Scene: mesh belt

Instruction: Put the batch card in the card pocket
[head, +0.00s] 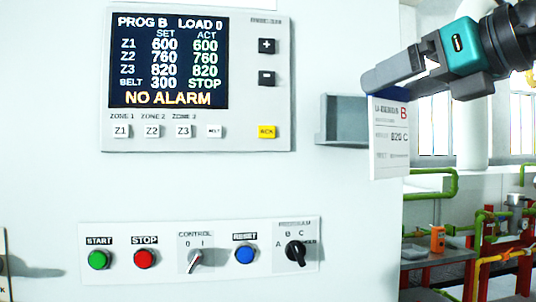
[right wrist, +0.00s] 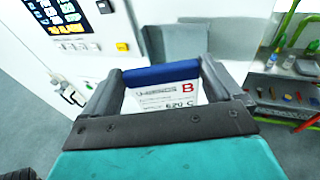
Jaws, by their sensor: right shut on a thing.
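The batch card (head: 389,145) is white with a blue top edge, and reads "B" and "620 C". My right gripper (head: 388,88) is shut on its blue top edge and holds it upright, hanging down. The wrist view shows the card (right wrist: 163,93) between both fingers (right wrist: 160,78). The grey card pocket (head: 343,120) is fixed to the white cabinet front, just left of the card in the head view. The card hides the pocket's right end. In the right wrist view the grey pocket (right wrist: 177,42) lies beyond the card. My left gripper is not in view.
The white cabinet (head: 350,215) carries a display panel (head: 170,60) reading NO ALARM, and a lower control strip (head: 200,247) with buttons and switches.

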